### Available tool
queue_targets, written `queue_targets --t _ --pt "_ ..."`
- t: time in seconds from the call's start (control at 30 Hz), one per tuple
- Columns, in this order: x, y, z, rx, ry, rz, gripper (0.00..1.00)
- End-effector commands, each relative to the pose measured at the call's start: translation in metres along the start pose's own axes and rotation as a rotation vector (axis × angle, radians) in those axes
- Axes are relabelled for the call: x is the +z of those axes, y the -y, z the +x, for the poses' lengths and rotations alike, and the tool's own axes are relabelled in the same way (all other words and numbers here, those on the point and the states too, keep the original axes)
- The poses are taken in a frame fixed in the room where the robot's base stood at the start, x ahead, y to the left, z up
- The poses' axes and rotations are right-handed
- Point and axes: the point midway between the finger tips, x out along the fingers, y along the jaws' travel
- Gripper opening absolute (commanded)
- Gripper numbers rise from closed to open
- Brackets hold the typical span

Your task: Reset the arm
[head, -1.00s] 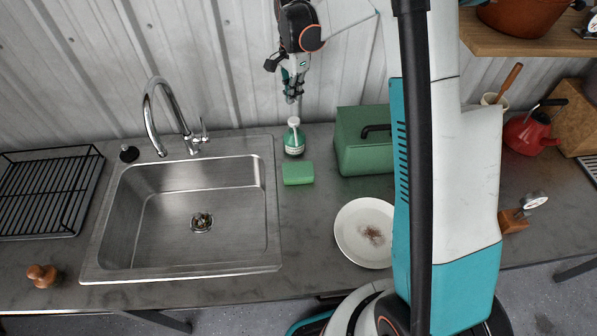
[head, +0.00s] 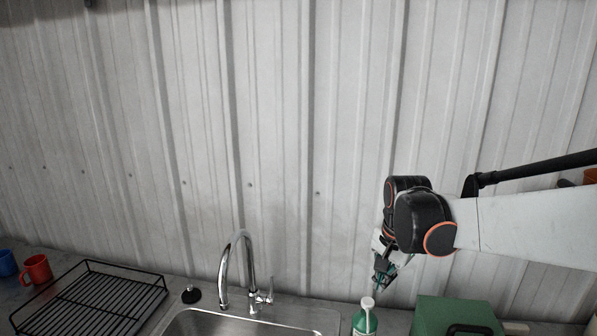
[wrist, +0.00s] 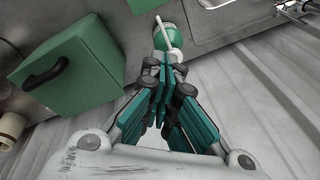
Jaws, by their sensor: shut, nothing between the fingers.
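My gripper (head: 382,272) points downward in the head view, just behind and above a green soap bottle with a white pump top (head: 365,318). In the wrist view my gripper's teal and black fingers (wrist: 164,66) are together, with nothing between them. The bottle (wrist: 170,40) shows just beyond the fingertips there. I cannot tell whether the fingers touch its pump. My arm reaches in from the right of the head view.
A green box (head: 455,312) with a dark handle stands right of the bottle. The steel sink (head: 200,318) and its tall faucet (head: 240,270) are to the left. Further left are a black dish rack (head: 95,300) and red mug (head: 37,269). A corrugated wall (head: 280,130) rises behind.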

Motion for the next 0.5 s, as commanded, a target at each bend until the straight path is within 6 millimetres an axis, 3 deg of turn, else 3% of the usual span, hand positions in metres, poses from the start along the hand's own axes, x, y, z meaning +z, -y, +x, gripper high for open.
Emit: queue_targets --t 0.3,0.5 --pt "0.051 -0.057 -0.017 -0.086 -0.103 -0.266 0.00" --pt "0.084 -0.092 -0.015 -0.127 -0.180 -0.433 0.00"
